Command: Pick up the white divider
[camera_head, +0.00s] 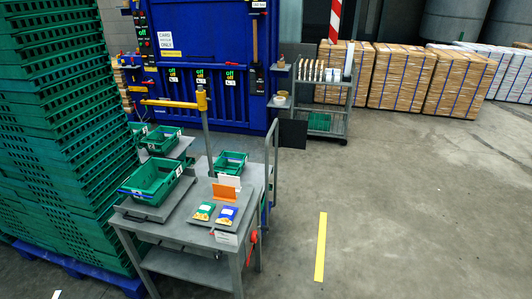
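A small white upright panel (230,181), which looks like the white divider, stands on the grey metal table (180,233). An orange divider (224,193) stands just in front of it and hides part of its lower side. Whether the two touch, I cannot tell. Neither of my grippers shows in the head view.
Green and blue packets (204,211) (227,215) lie at the table's front. Green crates (153,187) (231,160) stand left and behind. A yellow-topped post (202,100) rises behind. Tall green crate stacks (45,120) block the left. Floor at right is open.

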